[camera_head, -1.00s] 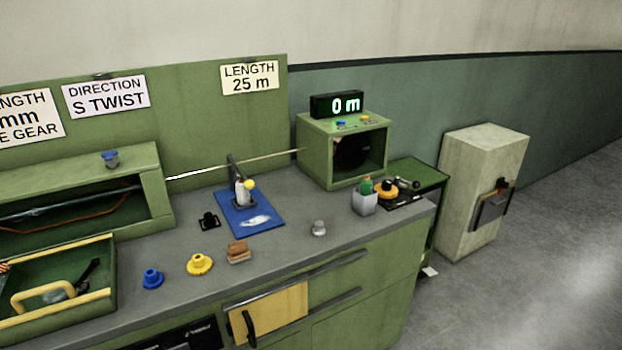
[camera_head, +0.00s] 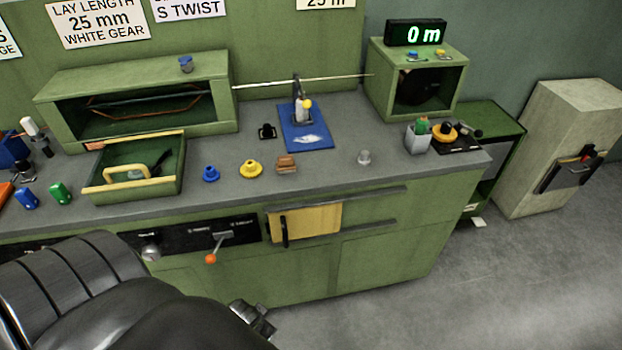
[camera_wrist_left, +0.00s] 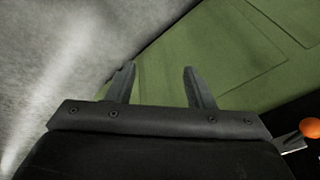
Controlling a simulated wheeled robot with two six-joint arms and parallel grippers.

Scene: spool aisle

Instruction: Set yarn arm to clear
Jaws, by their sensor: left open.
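A lever with an orange knob (camera_head: 211,257) sits on a black panel (camera_head: 180,240) in the counter front; its small labels are too small to read. The orange knob also shows at the right edge of the left wrist view (camera_wrist_left: 310,130). A dark upright arm with a yellow ball (camera_head: 307,103) stands on a blue plate (camera_head: 318,143), near the pale yarn line (camera_head: 335,79). I cannot tell which of them is the yarn arm. My left gripper (camera_head: 262,318) is below the panel, apart from the lever. Its fingers are open and empty in the left wrist view (camera_wrist_left: 158,85). My right gripper is not in view.
A green drawer tray (camera_head: 178,175), blue (camera_head: 211,174) and yellow (camera_head: 251,169) knobs and a brown block (camera_head: 287,164) lie on the grey counter. A yellow panel with a black handle (camera_head: 315,219) is right of the lever. Open floor lies at the right.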

